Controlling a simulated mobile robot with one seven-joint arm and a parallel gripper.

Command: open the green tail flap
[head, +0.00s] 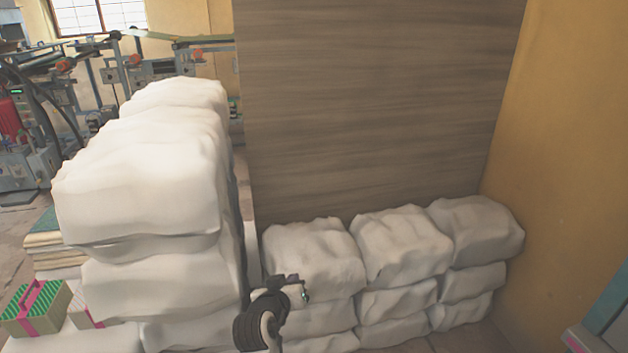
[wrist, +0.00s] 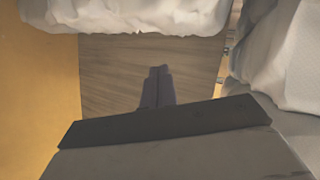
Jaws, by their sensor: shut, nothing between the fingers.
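I cannot make out a green tail flap for certain in either view. My gripper shows in the wrist view (wrist: 159,70) as two dark fingers pressed together, with nothing between them. Behind the fingers is a brown wood-grain panel (wrist: 110,70); I cannot tell the distance between them. In the head view my gripper is small, at the end of my dark arm in front of the white sacks, and its fingertips are hard to make out. A small green spot (head: 306,296) shows beside it; I cannot tell what it belongs to.
Tall stacked white sacks (head: 140,180) stand at left, lower ones (head: 400,245) along the wood-grain panel (head: 375,100). A yellow wall (head: 570,130) closes the right side. A green striped box (head: 25,318) with pink trim sits lower left. A teal edge (head: 608,310) shows lower right.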

